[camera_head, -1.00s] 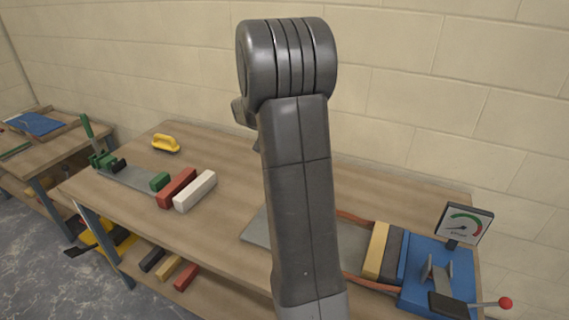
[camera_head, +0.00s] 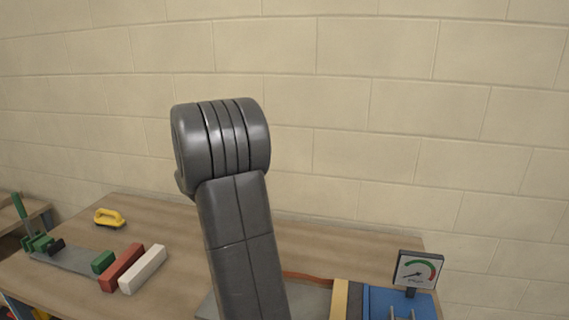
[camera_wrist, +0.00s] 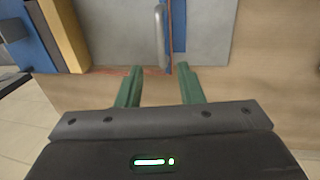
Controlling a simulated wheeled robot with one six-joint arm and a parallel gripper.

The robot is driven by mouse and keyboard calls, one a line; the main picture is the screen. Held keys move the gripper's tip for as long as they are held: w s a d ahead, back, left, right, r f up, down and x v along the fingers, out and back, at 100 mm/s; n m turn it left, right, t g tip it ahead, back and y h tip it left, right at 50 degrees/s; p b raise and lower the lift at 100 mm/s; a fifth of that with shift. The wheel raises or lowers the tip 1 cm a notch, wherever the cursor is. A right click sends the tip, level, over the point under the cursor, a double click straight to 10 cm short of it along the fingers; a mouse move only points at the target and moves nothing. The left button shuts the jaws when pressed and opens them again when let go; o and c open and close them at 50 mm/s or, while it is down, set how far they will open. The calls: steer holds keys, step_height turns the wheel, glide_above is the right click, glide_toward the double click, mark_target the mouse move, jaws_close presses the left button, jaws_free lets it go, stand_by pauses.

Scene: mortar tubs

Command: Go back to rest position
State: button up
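My gripper (camera_wrist: 159,67) shows in the wrist view with its two green fingers apart and nothing between them. Past the fingertips are a grey metal plate (camera_wrist: 215,40), a rounded grey bar (camera_wrist: 160,35) and a narrow blue strip (camera_wrist: 179,25). I cannot tell how far the fingertips are from them. In the head view my dark arm rises in front of the workbench (camera_head: 190,235), and my gripper is hidden there.
A block wall (camera_head: 400,130) stands behind.

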steer(key=f, duration=0.3)
steer(key=d+f, duration=0.1)
steer(key=f, duration=0.2)
steer(key=d+f+p, duration=0.1)
steer(key=f, duration=0.3)
steer(key=shift+s, duration=0.25)
steer(key=shift+d+f, duration=0.15)
steer(key=shift+d, duration=0.15)
steer(key=shift+s+d, duration=0.1)
